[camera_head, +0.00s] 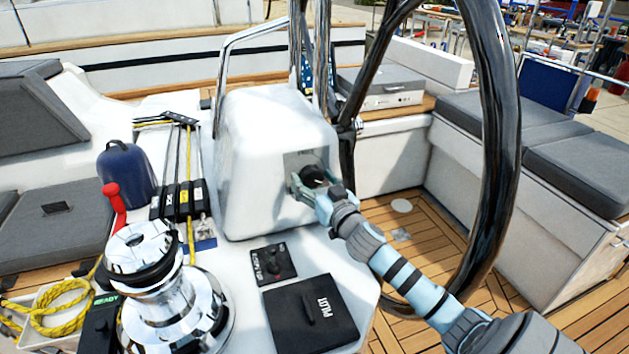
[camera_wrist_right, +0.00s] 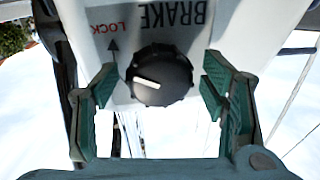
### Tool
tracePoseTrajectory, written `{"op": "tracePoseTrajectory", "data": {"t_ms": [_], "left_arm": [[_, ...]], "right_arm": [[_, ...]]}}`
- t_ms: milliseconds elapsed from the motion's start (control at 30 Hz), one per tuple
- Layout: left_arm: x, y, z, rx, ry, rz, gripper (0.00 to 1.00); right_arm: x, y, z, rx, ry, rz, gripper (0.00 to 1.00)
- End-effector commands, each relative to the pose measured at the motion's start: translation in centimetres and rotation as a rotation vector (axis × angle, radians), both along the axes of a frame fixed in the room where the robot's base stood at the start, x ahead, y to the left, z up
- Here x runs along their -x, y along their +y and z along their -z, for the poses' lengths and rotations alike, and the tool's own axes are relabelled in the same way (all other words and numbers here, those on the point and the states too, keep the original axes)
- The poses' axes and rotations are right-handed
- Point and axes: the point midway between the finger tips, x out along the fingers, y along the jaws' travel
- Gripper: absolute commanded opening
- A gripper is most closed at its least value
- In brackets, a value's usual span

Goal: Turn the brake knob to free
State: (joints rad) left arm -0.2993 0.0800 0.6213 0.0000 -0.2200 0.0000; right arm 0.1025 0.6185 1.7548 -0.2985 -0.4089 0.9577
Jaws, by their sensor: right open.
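The black round brake knob (camera_head: 316,174) sits on the face of the white pedestal (camera_head: 262,135). No "free" mark is readable. My right gripper (camera_head: 308,187) is at the knob. Its green-padded fingers (camera_wrist_right: 160,82) are open, one on each side of the knob, with a gap on both sides. My left gripper is not in view.
A large dark steering wheel (camera_head: 500,150) stands right of the pedestal, close to my right forearm. A chrome winch (camera_head: 160,285) with a red handle, a black "PILOT" cover (camera_head: 310,315) and a small switch panel (camera_head: 273,264) are to the left and in front.

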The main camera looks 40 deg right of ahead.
Motion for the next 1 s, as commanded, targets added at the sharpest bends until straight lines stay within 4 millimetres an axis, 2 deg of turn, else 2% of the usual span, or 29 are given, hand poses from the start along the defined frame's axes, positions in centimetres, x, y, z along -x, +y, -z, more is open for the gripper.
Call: {"op": "tracePoseTrajectory", "data": {"t_ms": [200,500,767,1000], "left_arm": [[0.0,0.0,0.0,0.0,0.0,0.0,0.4],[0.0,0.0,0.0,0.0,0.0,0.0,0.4],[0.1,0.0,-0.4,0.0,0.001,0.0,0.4],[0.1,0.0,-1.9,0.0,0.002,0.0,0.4]], "right_arm": [[0.0,0.0,0.0,0.001,0.0,0.002,0.65],[0.1,0.0,0.0,0.001,0.0,0.002,0.19],[0.1,0.0,-0.1,0.02,0.007,-0.001,0.19],[0.1,-0.1,-0.3,0.114,0.041,-0.008,0.19]]}}
